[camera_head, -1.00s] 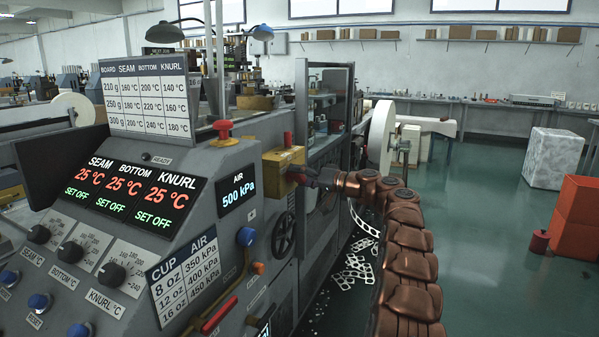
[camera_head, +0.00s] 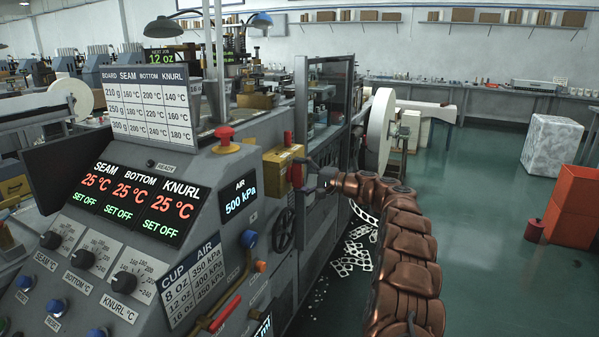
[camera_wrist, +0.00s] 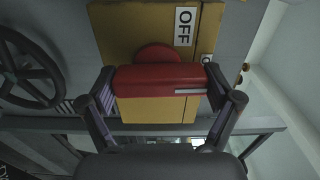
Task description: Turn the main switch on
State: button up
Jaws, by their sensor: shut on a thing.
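The main switch is a yellow box (camera_head: 277,160) on the side of the grey machine, with a red handle (camera_wrist: 160,79). In the wrist view the handle lies level across the picture, with a white line near its right end. An OFF label (camera_wrist: 185,27) is on the yellow box above it; a second label at its right is mostly hidden. My gripper (camera_wrist: 160,88) is shut on the red handle, one finger at each end. In the head view my gripper (camera_head: 314,178) reaches the box from the right and partly hides the handle.
The control panel (camera_head: 130,200) shows 25 °C and SET OFF three times. The air display (camera_head: 239,198) reads 500 kPa. A black handwheel (camera_head: 284,230) is below the switch. A red emergency button (camera_head: 224,135) stands left of it. Floor at the right is mostly clear.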

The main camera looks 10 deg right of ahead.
jog(key=shift+a+m, duration=0.15)
jog(key=shift+m, duration=0.15)
jog(key=o, duration=0.9)
jog(key=shift+c, duration=0.2)
jog(key=shift+s+d, duration=0.1)
jog(key=shift+d, duration=0.2)
jog(key=v, duration=1.1)
jog(key=shift+s+d, duration=0.2)
